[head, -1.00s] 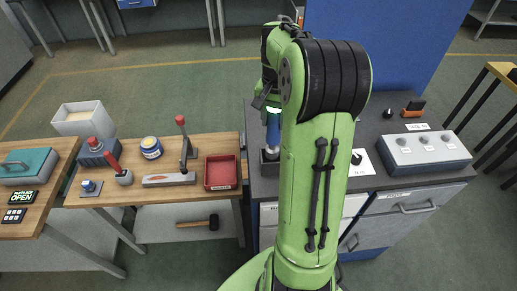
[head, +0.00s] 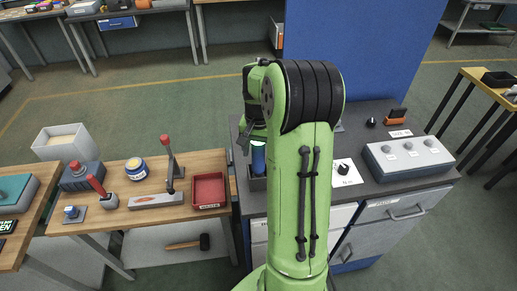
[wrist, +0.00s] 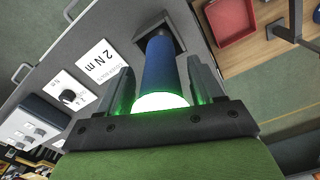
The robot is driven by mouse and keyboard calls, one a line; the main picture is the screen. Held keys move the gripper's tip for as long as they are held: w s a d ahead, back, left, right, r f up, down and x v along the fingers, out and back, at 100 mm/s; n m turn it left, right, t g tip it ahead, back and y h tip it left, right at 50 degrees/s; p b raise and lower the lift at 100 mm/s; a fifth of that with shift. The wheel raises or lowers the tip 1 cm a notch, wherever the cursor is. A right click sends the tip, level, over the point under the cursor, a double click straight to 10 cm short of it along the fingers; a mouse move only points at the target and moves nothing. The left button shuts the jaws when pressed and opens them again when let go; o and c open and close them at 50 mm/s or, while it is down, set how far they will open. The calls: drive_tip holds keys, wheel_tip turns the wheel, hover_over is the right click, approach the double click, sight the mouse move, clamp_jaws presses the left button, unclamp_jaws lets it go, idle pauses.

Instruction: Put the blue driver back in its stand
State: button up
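The blue driver (head: 258,159) is upright on the dark worktop's near left part, with a pale, lit top end. Its stand (head: 258,184) is a dark, square-mouthed block directly under it. In the head view my gripper (head: 246,138) is partly hidden by my arm.
A "2 N m" card (wrist: 103,62) and a knob plate (head: 344,172) lie beside the stand. A grey control box (head: 408,155) is at the right. A red tray (head: 208,190) sits on the wooden bench to the left. A blue panel (head: 362,50) rises behind.

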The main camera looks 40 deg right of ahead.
wheel_tip(320, 180, up, 12)
drive_tip(key=shift+r+p, duration=0.25)
drive_tip(key=shift+p, duration=0.55)
drive_tip(key=s+a+r+n+t, duration=0.1)
drive_tip(key=s+a+n, duration=0.25)
drive_tip(key=a, duration=0.35)
drive_tip(key=s+a+r+n+t+h, duration=0.1)
drive_tip(key=s+a+r+n+t, duration=0.1)
drive_tip(key=s+a, duration=0.3)
drive_tip(key=s+a+r+n+t, duration=0.1)
drive_tip(key=s+a+n, duration=0.15)
drive_tip(key=a, duration=0.55)
drive_tip(key=s+a+f+n+b, duration=0.1)
drive_tip(key=s+f+b, duration=0.1)
drive_tip(key=f+b, duration=0.1)
drive_tip(key=s+a+f+n+t+y+b, duration=0.1)
drive_tip(key=s+a+f+n+b, duration=0.1)
drive_tip(key=f, duration=0.4)
drive_tip(key=shift+s+a+t+b, duration=0.15)
drive_tip(key=shift+s+t+b, duration=0.15)
drive_tip(key=shift+b, duration=0.3)
